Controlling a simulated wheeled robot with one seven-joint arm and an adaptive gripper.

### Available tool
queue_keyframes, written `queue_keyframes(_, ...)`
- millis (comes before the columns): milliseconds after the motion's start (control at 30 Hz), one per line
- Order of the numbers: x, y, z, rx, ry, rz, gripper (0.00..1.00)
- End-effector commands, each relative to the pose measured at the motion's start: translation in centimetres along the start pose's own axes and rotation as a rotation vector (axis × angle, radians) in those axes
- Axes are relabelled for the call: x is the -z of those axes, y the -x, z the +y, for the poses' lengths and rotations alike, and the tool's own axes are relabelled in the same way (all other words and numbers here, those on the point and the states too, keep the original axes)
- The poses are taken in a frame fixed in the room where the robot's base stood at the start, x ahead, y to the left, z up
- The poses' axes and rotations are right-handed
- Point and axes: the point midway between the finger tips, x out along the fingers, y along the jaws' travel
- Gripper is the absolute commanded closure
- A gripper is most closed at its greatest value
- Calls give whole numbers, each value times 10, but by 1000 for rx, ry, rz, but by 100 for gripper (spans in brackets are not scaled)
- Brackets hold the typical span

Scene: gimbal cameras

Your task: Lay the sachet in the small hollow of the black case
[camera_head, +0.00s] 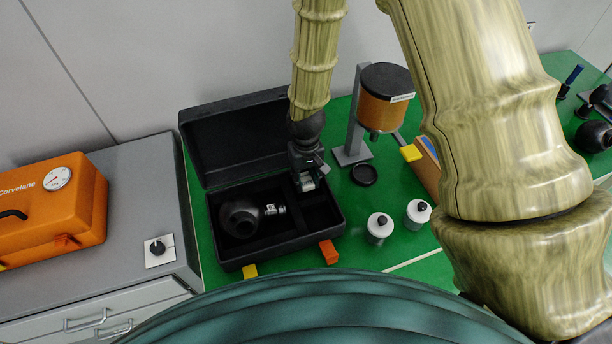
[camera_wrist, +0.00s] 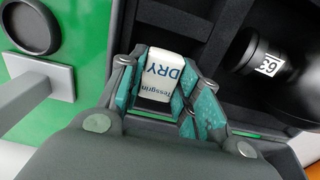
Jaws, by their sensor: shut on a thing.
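The black case (camera_head: 290,240) lies open on the green bench, its lid (camera_head: 230,135) raised at the back. Dividers split its inside, and a black round-bodied part with a neck (camera_head: 240,218) lies in the large left hollow. My gripper (camera_head: 306,176) points down into the right part of the case. It is shut on the white sachet (camera_head: 307,182), which shows the print "DRY" in the wrist view (camera_wrist: 162,70). The fingers (camera_wrist: 165,88) grip it from both sides over a small hollow. I cannot tell whether the sachet touches the floor of the hollow.
A stand with an orange, black-topped vessel (camera_head: 386,100) and a dark round dish (camera_head: 364,174) are right of the case. Two white jars (camera_head: 379,228) stand in front of them. An orange block (camera_head: 328,252) is at the case's front. An orange box (camera_head: 50,205) sits at left.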

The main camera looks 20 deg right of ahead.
Motion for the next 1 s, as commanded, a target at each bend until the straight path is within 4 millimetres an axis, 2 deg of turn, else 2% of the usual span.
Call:
queue_keyframes(200,0,0,0,0,0,0,83)
queue_keyframes(233,0,0,0,0,0,0,63)
queue_keyframes(333,0,0,0,0,0,0,45)
queue_keyframes(367,0,0,0,0,0,0,42)
queue_keyframes(767,0,3,0,0,-1,0,42)
queue_keyframes(1000,1,28,0,1,-2,2,42)
